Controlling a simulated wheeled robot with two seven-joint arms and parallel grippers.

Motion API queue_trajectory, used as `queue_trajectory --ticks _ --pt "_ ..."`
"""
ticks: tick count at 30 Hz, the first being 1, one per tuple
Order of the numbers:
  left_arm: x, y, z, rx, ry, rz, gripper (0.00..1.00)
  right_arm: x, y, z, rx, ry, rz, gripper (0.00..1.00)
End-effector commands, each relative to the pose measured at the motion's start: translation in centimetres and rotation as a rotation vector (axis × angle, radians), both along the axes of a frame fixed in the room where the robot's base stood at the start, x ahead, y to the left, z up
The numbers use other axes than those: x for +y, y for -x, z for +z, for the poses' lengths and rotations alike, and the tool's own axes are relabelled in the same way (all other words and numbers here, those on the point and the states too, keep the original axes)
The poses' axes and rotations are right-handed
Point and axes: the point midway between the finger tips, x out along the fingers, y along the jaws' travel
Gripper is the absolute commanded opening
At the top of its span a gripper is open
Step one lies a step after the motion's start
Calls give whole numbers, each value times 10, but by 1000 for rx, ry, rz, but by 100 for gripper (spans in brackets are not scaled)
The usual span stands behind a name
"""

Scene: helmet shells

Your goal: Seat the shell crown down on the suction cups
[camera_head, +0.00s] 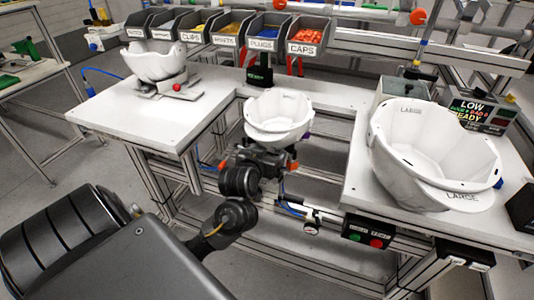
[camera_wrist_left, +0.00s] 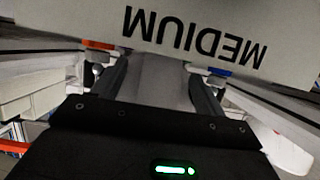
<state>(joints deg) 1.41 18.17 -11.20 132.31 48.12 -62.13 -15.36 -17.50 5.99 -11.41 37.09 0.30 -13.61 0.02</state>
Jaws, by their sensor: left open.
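A white helmet shell (camera_head: 278,112) sits crown down, opening up, in the gap between two white tables. Its underside and any suction cups beneath it are hidden. My left gripper (camera_head: 262,158) is just below and in front of this shell. In the left wrist view, a white surface labelled MEDIUM (camera_wrist_left: 195,35) fills the top, close beyond the fingers. The left gripper (camera_wrist_left: 155,88) is open, its dark fingers apart. The frames do not show clearly whether the fingers touch the shell. My right gripper is in neither view.
A large shell (camera_head: 425,150) labelled LARGE stands on the right table. Another white shell (camera_head: 155,64) rests on a fixture on the left table (camera_head: 130,117). Several labelled bins (camera_head: 228,27) line the back. A box with red and green buttons (camera_head: 368,235) hangs at the right table's front.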

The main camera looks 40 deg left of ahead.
Motion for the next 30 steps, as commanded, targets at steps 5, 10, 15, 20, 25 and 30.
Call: queue_trajectory --ticks 5,10,15,20,25,30 --pt "-7 17 11 0 6 -1 72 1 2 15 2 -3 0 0" --pt "-18 49 24 0 7 1 72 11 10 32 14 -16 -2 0" --pt "-26 78 36 2 0 2 72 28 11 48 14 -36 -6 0" --pt "-31 90 39 1 -2 2 72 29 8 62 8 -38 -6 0" --pt "-33 95 39 -3 -1 0 72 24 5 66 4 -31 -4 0" --pt "-33 95 38 -4 0 0 72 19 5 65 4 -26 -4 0"
